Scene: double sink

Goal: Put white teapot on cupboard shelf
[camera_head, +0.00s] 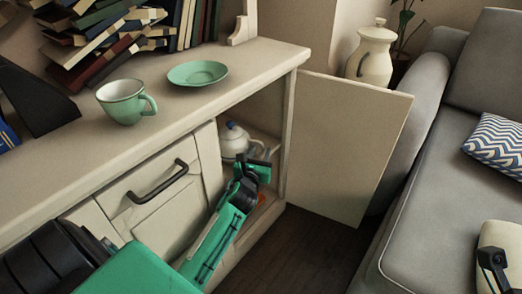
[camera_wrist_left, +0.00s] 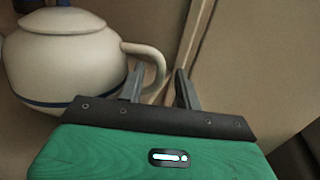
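The white teapot (camera_head: 232,142) with a bluish lid knob is inside the open cupboard, upright. The shelf (camera_head: 272,153) shows beside it; its base contact is hidden behind my gripper. In the left wrist view the teapot (camera_wrist_left: 65,65) fills the upper left, with a dark blue band and its handle (camera_wrist_left: 143,52) toward my fingers. My left gripper (camera_wrist_left: 158,88) is at the handle, fingers apart, one on each side of it, with a small gap at the right finger. In the head view my left gripper (camera_head: 250,168) reaches into the cupboard opening.
The cupboard door (camera_head: 350,145) stands open to the right. A green cup (camera_head: 122,102) and saucer (camera_head: 197,73) sit on the cupboard top, with books behind. A drawer front with a black handle (camera_head: 155,185) is left of the opening. A grey sofa (camera_head: 430,200) stands at right.

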